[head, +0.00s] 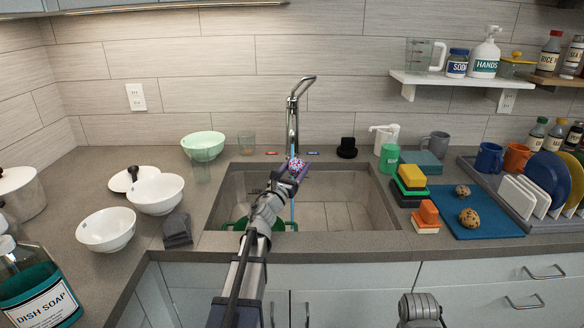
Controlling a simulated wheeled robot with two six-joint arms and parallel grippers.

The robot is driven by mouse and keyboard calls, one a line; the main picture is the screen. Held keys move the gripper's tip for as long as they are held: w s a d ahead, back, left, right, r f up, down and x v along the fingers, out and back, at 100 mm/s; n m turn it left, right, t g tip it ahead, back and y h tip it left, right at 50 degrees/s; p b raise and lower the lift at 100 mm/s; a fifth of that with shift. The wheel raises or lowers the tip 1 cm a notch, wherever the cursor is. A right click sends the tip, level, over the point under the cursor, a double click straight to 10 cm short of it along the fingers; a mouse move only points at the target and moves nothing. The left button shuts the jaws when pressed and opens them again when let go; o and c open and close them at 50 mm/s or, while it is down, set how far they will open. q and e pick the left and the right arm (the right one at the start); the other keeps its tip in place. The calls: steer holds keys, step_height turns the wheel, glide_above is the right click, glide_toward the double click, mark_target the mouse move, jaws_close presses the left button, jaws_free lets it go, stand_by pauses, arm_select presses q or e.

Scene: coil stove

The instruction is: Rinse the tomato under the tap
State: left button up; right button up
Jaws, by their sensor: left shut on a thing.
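My left gripper (292,172) is shut on a small round thing with red, white and blue speckles, which I take to be the tomato (297,164). It is held over the sink (345,215), at the foot of the tall metal tap (293,115) in the picture. A thin blue stream, which looks like running water (292,212), shows in line with the tap above and below the gripper. The fingers hide part of the held thing. A grey part of my right arm shows at the bottom; its gripper is not in view.
A green colander-like thing (240,223) is in the left of the sink. White bowls (155,194) and a dark folded cloth (177,230) stand left. Sponges (410,177), a blue mat (490,222) with two speckled round things, and a dish rack (505,200) stand right.

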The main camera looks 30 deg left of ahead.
arm_select(q)
steer(key=s+d, duration=0.4)
steer(key=s, duration=0.1)
steer(key=shift+d, duration=0.4)
steer(key=shift+r, duration=0.1)
stand_by(1.3)
steer(key=s+d+r+p, duration=0.3)
steer(key=p, duration=0.1)
steer(key=shift+s+d+r, duration=0.25)
steer(key=shift+d+r, duration=0.05)
steer(key=shift+r, duration=0.1)
steer(key=shift+r, duration=0.15)
stand_by(0.4)
step_height(320, 180, up, 10)
steer(key=p, duration=1)
steer(key=shift+r+p, duration=0.25)
steer(key=shift+p, duration=0.15)
